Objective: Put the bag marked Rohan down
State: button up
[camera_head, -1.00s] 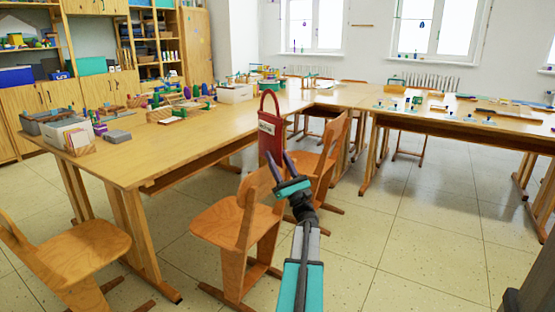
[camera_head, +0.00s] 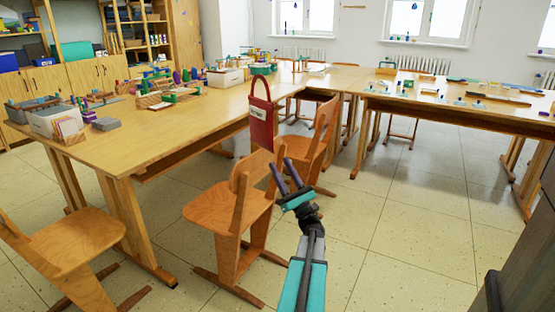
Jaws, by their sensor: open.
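A red bag (camera_head: 262,128) with a raised loop handle and a white label shows upright near the middle of the view. The writing on its label (camera_head: 257,113) is too small to read. It shows in front of the table's edge and just above a wooden chair's backrest. I cannot tell what holds it up. My gripper (camera_head: 281,164) is open, its two dark fingers pointing up toward the bag. The fingertips show just below the bag's lower edge, with a small gap in the picture. Nothing shows between the fingers.
A long wooden table (camera_head: 135,150) with boxes and craft items runs along the left. Wooden chairs (camera_head: 225,208) stand in front of it. Another table (camera_head: 440,108) is at the right rear. Open tiled floor (camera_head: 405,215) lies to the right; a dark surface fills the right edge.

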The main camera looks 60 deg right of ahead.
jog(key=shift+v, duration=0.75)
dwell(0.3)
